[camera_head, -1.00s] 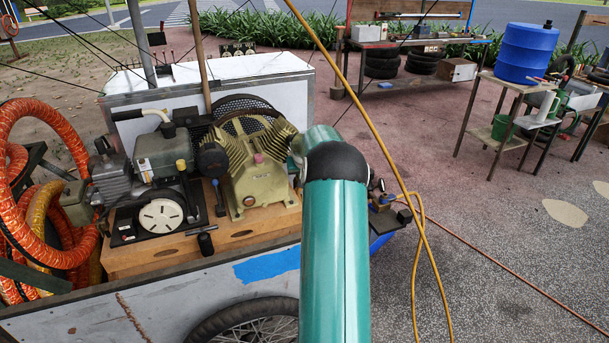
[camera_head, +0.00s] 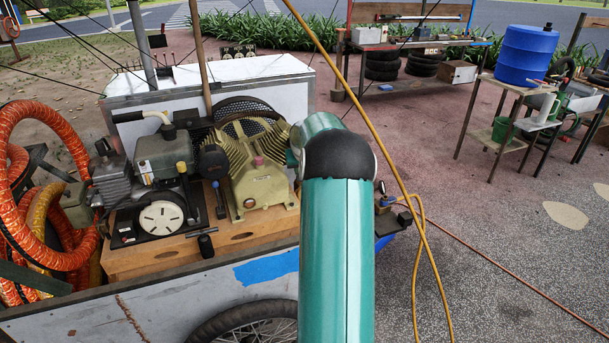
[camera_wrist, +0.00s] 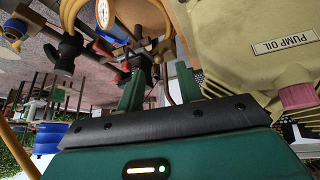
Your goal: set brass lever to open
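In the wrist view my gripper (camera_wrist: 158,88) shows two green fingers standing apart with a gap between them. A brass fitting with a blue part (camera_wrist: 15,29) is at the upper left. I cannot tell for certain which piece is the brass lever or how it is set. In the head view my arm hides the gripper and most fittings; a small fitting with a blue part (camera_head: 383,202) shows right of the arm.
The tan compressor (camera_head: 258,185) stands on the cart (camera_head: 170,302); its "PUMP OIL" housing (camera_wrist: 245,45) is close at right in the wrist view. A yellow hose (camera_head: 420,265) hangs beside my arm. Orange hoses (camera_head: 25,115) lie left.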

